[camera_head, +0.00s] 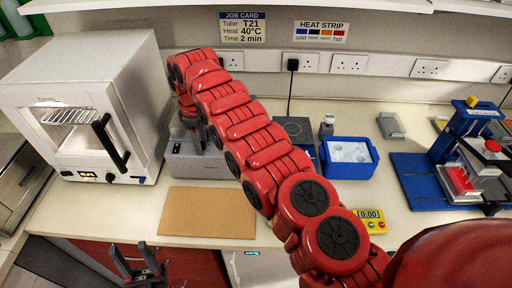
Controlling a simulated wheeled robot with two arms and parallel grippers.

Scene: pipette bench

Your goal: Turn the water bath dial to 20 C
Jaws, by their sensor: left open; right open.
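A low grey box (190,168), which seems to be the water bath, stands on the bench behind the brown mat. A small dark knob-like spot shows at its left front, too small to read. My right arm reaches across the bench from the lower right. My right gripper (190,122) is at the grey box's back or top, partly hidden by the red arm; I cannot tell whether it touches. It is open. My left gripper (135,264) is open and empty, low in front of the bench edge.
A white oven-like box (95,105) with a black handle stands left. A brown mat (208,213) lies in front. A blue ice tub (349,158), a yellow timer (371,220) and a blue stand (440,170) are to the right. A job card (243,29) reads 40°C.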

